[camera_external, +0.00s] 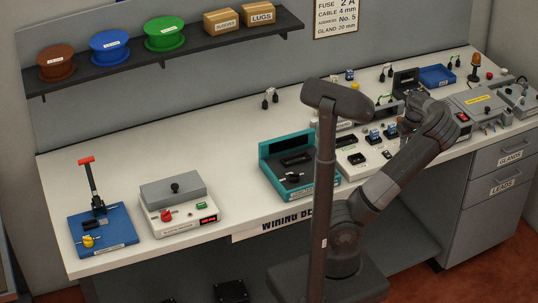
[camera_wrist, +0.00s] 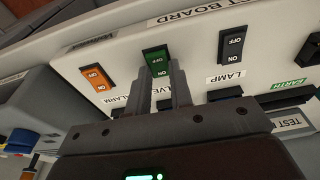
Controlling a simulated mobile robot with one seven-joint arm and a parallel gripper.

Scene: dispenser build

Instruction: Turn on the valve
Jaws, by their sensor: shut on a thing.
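The green valve switch (camera_wrist: 157,60) is on the white test board in the wrist view, with OFF at its upper end and ON at its lower end. The label below it is partly covered by my fingers and reads "...LVE". My gripper (camera_wrist: 161,68) has its two fingers at the lower, ON end of the green switch, with a narrow gap between them, and is shut on it. I cannot tell from the picture whether the switch is tipped to ON. In the external view my arm hides the gripper and the switch.
An orange switch (camera_wrist: 96,78) labelled as alarm is left of the green one, and a black lamp switch (camera_wrist: 232,46) is to the right. Black connectors line the board's lower edge.

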